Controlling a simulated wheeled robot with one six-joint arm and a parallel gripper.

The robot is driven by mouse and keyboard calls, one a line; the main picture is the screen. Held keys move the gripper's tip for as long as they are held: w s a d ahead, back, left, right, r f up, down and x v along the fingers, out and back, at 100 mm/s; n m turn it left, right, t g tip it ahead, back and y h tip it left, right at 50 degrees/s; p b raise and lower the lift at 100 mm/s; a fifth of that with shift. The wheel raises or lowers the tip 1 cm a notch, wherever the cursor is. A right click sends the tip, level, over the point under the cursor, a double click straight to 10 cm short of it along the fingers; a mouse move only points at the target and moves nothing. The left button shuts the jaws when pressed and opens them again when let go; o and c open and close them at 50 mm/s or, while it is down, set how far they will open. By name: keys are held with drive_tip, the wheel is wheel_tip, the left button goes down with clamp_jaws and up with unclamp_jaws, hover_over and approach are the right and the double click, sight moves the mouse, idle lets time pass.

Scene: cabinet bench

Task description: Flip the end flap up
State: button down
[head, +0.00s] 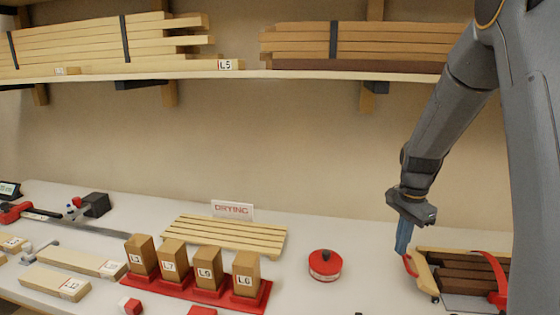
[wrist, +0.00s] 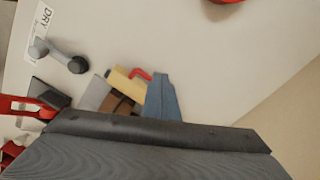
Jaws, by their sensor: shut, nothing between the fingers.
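A dark brown slatted wooden piece (head: 455,272) lies on the bench at the right. A pale wooden end piece (head: 424,274) with a small red handle (head: 410,265) is at its left end; this looks like the end flap, tilted outward. My gripper (head: 403,250) points down just above and left of it, with its blue fingers together and empty. In the wrist view the fingers (wrist: 162,98) are beside the pale end piece (wrist: 128,84) and its red handle (wrist: 142,74). I cannot tell whether they touch it.
A red round tin (head: 325,265) stands left of my gripper. A slatted rack (head: 225,234) with a DRYING sign (head: 232,210) and a red tray (head: 262,301) with upright labelled blocks are farther left. A shelf (head: 230,76) with stacked boards spans above. A red strap (head: 497,275) is at the right.

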wheel_tip(320, 180, up, 8)
drive_tip(key=p, duration=0.5)
drive_tip(key=shift+a+r, duration=0.15)
drive_tip(key=shift+a, duration=0.25)
